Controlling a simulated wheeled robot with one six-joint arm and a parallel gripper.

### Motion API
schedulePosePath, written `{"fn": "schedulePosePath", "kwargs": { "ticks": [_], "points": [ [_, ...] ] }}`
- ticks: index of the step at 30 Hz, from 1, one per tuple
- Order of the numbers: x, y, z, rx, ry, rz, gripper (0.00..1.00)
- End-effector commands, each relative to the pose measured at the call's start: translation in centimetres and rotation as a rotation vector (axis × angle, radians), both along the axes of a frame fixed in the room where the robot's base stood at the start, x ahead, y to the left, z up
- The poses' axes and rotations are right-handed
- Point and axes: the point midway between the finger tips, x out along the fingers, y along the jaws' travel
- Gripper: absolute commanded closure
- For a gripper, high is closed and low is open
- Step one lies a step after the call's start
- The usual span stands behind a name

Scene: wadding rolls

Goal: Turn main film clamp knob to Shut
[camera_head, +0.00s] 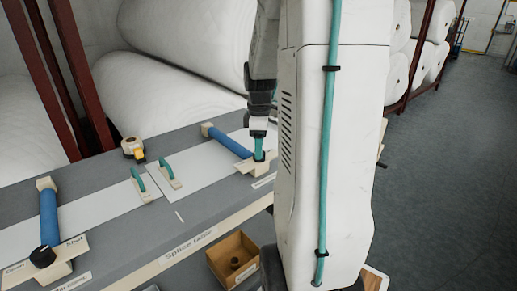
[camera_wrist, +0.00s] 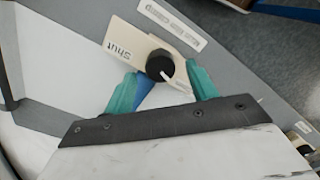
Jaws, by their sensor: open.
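In the wrist view a black round knob (camera_wrist: 158,64) stands on a cream plate (camera_wrist: 118,42) lettered "Shut" at its left part. The knob's white pointer line faces lower right, away from that word. The plate's other end is partly hidden by a finger. My gripper (camera_wrist: 162,77) is open, with teal fingers on either side of the knob; I cannot tell whether they touch it. In the head view my gripper (camera_head: 259,150) is at the right-hand clamp, whose blue bar (camera_head: 228,142) lies across the white film; its knob is hidden there.
A second clamp with a black knob (camera_head: 42,256) and blue bar (camera_head: 48,214) is at the table's left. Two teal handles (camera_head: 170,171) and a tape roll (camera_head: 133,147) lie between. A cardboard box (camera_head: 233,260) sits below the table edge.

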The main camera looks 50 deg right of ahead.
Motion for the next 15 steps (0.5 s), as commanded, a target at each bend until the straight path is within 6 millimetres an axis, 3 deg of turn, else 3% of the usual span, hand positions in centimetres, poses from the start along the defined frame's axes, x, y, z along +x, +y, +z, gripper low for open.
{"fn": "schedulePosePath", "kwargs": {
  "ticks": [5,13,15],
  "points": [
    [0.00,0.02,-1.35,0.000,0.000,0.000,0.43],
    [-0.02,0.03,-1.48,0.000,0.000,-0.001,0.43],
    [-0.01,0.02,-1.47,0.000,0.000,-0.001,0.62]
  ]
}}
